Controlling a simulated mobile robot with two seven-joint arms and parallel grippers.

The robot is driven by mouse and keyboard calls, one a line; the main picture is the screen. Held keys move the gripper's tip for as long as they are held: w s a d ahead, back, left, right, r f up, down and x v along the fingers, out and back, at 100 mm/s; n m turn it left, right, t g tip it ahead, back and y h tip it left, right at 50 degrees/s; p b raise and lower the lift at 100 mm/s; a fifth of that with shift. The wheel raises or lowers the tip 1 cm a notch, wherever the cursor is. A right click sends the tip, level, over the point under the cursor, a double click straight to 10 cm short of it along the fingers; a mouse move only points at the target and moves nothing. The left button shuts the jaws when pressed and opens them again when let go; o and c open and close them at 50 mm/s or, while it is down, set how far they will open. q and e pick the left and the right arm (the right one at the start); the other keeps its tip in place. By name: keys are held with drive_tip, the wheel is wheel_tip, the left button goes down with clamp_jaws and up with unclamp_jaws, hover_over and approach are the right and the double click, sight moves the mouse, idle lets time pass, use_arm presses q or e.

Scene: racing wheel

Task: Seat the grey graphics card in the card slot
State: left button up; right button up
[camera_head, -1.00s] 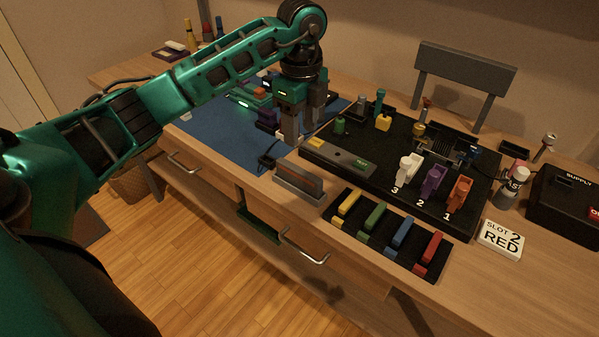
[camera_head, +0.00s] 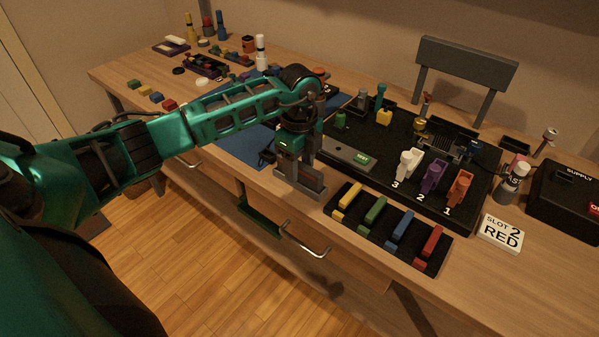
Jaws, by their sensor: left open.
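A grey upright slab, which looks like the graphics card (camera_head: 304,178), stands in a low grey holder (camera_head: 296,190) at the table's front edge. My left gripper (camera_head: 299,166) points down at it from above, open, with its fingers at the slab's upper part. The gripper and wrist hide part of the slab, and I cannot tell whether the fingers touch it. The black board (camera_head: 400,130) lies behind and to the right. I cannot clearly make out the card slot on it. My right gripper is not in view.
A black tray (camera_head: 349,222) with yellow, green, blue and red sticks lies in front of the board. A "SLOT 2 RED" sign (camera_head: 500,234) and a black supply box (camera_head: 565,200) are at the right. White, purple and orange clips (camera_head: 433,176) stand on the board.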

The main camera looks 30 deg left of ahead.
use_arm(q)
drive_tip(key=shift+c, duration=0.4)
clamp_jaws()
drive_tip(key=shift+r, duration=0.15)
